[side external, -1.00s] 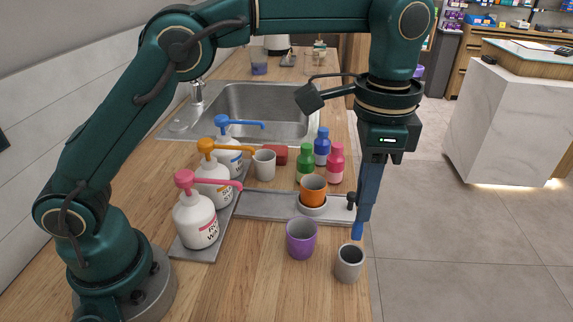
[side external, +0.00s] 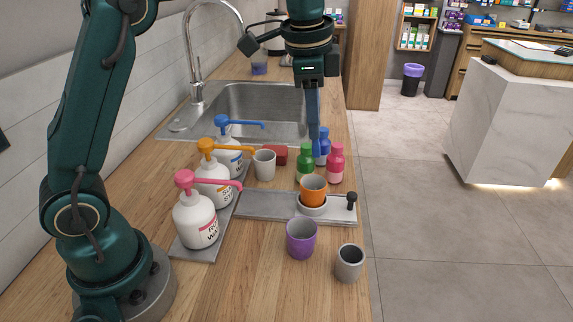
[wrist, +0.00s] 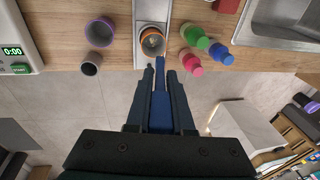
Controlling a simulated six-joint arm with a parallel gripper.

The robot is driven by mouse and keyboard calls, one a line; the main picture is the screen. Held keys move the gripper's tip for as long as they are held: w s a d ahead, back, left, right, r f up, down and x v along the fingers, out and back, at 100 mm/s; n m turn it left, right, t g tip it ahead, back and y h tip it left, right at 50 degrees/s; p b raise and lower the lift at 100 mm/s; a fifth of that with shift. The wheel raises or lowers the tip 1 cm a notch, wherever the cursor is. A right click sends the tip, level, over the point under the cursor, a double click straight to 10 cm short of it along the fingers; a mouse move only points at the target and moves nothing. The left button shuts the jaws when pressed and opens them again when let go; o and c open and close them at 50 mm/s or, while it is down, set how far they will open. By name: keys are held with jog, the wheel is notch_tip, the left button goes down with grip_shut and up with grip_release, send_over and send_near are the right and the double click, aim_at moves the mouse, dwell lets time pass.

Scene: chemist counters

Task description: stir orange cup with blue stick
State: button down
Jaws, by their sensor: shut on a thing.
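The orange cup (side external: 312,192) stands upright in a small light holder (side external: 312,210) on the grey tray. It also shows in the wrist view (wrist: 152,40), seen from above near the top middle. My gripper (side external: 312,84) is shut on the blue stick (side external: 313,120), which hangs nearly upright below it. In the side view, the stick's lower end is higher in the picture than the cup and overlaps the bottles behind. In the wrist view the stick (wrist: 160,66) points toward the cup, its end just short of the rim in the picture. The stick appears apart from the cup.
The purple cup (side external: 301,238) and grey cup (side external: 349,263) stand in front. Green (side external: 305,163), blue (side external: 324,146) and pink (side external: 336,165) bottles stand behind the orange cup. Pump bottles (side external: 196,219) and a pale cup (side external: 264,166) are left. The grey tray (side external: 262,206) carries a black knob.

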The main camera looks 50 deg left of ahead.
jog(key=shift+s+d+f, duration=0.1)
jog(key=shift+s+f, duration=0.1)
jog(key=shift+f, duration=0.55)
jog(key=shift+s+f, duration=0.2)
jog(key=shift+f, duration=0.55)
jog(key=shift+s+d+f, duration=0.1)
jog(key=shift+s+f, duration=0.1)
jog(key=shift+f, duration=0.55)
jog(key=shift+x, duration=3.3)
jog(key=shift+s+f, duration=0.1)
